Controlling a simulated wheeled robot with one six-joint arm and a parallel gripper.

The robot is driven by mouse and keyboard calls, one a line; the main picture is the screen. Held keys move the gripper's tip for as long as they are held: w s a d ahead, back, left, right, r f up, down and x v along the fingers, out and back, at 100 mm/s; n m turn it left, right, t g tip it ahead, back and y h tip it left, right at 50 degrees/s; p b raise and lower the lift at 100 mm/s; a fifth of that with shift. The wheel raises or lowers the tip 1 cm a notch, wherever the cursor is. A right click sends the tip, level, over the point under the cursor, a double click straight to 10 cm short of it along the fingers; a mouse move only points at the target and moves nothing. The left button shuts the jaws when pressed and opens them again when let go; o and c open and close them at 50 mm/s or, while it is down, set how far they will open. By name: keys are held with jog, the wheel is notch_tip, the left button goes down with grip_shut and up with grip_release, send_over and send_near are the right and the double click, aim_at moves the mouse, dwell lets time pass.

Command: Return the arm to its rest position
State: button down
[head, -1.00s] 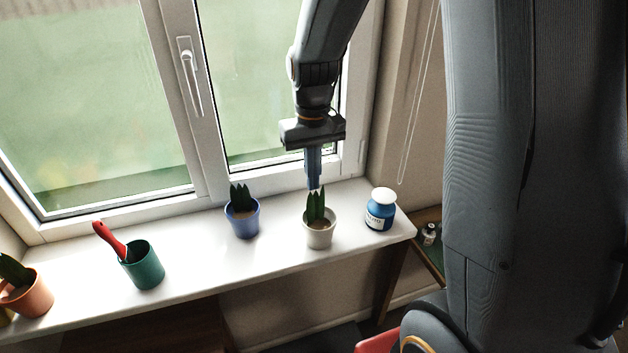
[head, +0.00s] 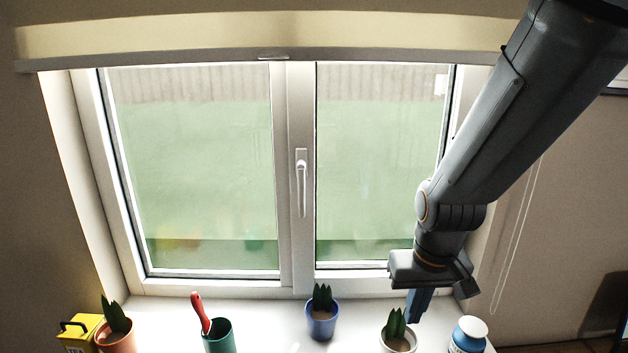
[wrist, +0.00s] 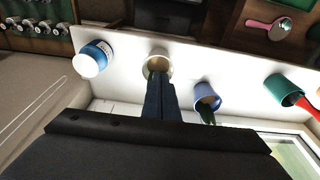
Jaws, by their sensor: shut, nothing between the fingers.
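My gripper (head: 419,304) hangs from my arm at the right of the head view, with its fingers together and pointing down. It is shut and empty. Its fingertips are close to the plant in the white pot (head: 398,341), and I cannot tell whether they touch it. In the wrist view my gripper (wrist: 160,82) shows with its fingers together, covering part of the white pot (wrist: 157,58).
The windowsill (head: 277,321) holds a blue pot (head: 321,325), a blue jar with a white lid (head: 468,336), a green pot with a red-handled tool (head: 219,338), a terracotta pot (head: 116,338) and a yellow box (head: 80,331). The window (head: 190,170) stands behind.

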notch_tip(320, 180, down, 10)
jog(key=s+b, duration=0.2)
jog(key=b, duration=0.6)
jog(key=shift+r+g, duration=0.25)
jog(key=shift+g, duration=0.15)
